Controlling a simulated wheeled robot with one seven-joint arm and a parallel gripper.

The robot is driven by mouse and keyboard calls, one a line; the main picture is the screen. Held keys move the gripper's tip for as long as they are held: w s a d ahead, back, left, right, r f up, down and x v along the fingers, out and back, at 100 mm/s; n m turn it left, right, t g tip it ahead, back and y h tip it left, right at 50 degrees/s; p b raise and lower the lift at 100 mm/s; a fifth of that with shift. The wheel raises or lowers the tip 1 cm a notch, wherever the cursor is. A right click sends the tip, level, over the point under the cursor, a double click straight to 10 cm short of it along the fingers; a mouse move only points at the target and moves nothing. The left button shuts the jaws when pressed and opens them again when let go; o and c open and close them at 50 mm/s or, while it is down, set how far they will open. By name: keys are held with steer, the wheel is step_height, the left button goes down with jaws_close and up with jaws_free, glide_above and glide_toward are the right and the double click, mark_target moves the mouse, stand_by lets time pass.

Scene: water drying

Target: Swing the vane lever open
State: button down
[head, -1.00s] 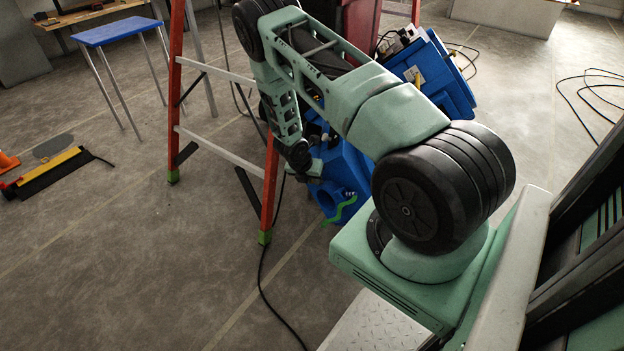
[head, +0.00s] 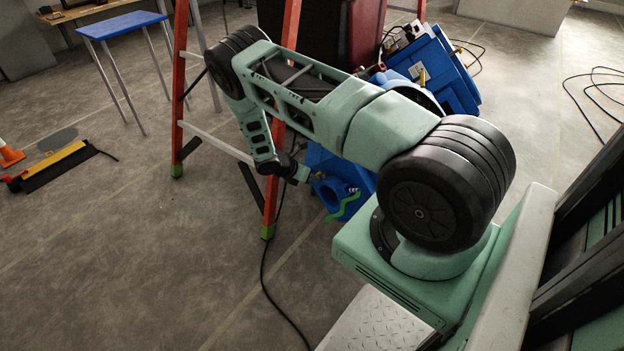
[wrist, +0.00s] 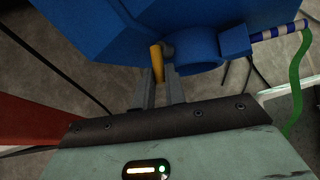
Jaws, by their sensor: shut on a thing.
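A blue machine housing (head: 335,165) stands on the floor beyond my arm, and it fills the top of the wrist view (wrist: 110,30). A short yellow lever (wrist: 157,62) sticks out from the housing beside a round blue spout (wrist: 199,53). My gripper (wrist: 160,88) is shut on the yellow lever, with a grey finger on either side of its lower end. In the head view my gripper (head: 307,176) is small and touches or nearly touches the blue housing; the lever cannot be made out there.
An orange stepladder (head: 279,130) stands close to my forearm, one leg just behind my wrist. A green strip (head: 346,207) hangs from the blue machine, also at right in the wrist view (wrist: 298,85). A black cable (head: 265,275) runs along the floor. Floor at lower left is clear.

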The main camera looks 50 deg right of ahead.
steer(key=shift+w, duration=0.15)
stand_by(0.4)
steer(key=c, duration=1.5)
jaws_free()
steer(key=shift+o, duration=0.2)
steer(key=p+v, duration=0.3)
steer(key=v, duration=1.4)
steer(key=shift+w+a, duration=0.25)
steer(key=shift+a, duration=0.05)
steer(key=shift+f, duration=0.15)
